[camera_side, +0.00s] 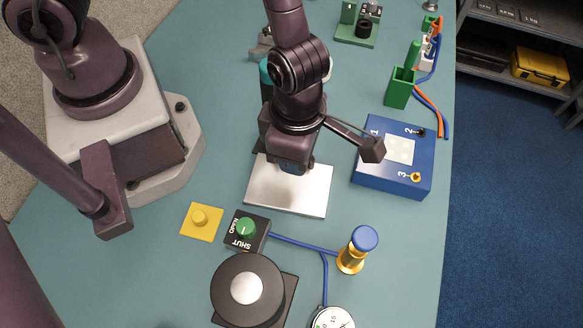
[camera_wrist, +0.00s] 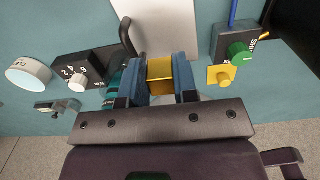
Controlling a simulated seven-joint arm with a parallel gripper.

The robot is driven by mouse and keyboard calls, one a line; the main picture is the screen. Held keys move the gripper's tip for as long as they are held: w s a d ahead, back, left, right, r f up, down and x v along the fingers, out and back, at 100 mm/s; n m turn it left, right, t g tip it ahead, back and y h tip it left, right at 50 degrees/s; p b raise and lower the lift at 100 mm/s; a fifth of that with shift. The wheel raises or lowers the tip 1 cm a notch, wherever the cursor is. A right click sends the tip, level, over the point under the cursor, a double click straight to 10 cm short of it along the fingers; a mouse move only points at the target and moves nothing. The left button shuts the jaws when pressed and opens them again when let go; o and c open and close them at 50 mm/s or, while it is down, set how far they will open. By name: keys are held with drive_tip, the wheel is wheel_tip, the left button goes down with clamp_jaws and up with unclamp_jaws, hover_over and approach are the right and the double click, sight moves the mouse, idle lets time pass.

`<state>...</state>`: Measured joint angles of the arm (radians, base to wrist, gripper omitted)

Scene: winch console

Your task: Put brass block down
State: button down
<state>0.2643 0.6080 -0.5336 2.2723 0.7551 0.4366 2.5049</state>
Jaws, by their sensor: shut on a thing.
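My gripper (camera_side: 291,168) is over the pale metal plate (camera_side: 288,199), near its upper edge in the side view. In the wrist view my gripper (camera_wrist: 160,74) has its two blue fingers closed on the brass block (camera_wrist: 160,73), one on each side. The block is hidden behind the gripper in the side view. The plate (camera_wrist: 158,22) also shows just beyond the block in the wrist view. I cannot tell whether the block touches the plate or hangs above it.
A yellow button plate (camera_side: 202,221) and an OPEN/SHUT switch box (camera_side: 246,230) with a green knob stand below left of the plate. A blue socket box (camera_side: 395,158) is to the right. A blue-capped brass valve (camera_side: 357,250) and black drum (camera_side: 246,289) stand in front.

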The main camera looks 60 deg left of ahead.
sight(296, 185)
drive_tip(key=shift+f, duration=3.55)
drive_tip(key=c, duration=1.2)
unclamp_jaws()
drive_tip(key=shift+f, duration=0.1)
drive_tip(key=shift+o, duration=0.2)
wheel_tip(296, 185, up, 12)
drive_tip(key=shift+r, duration=0.15)
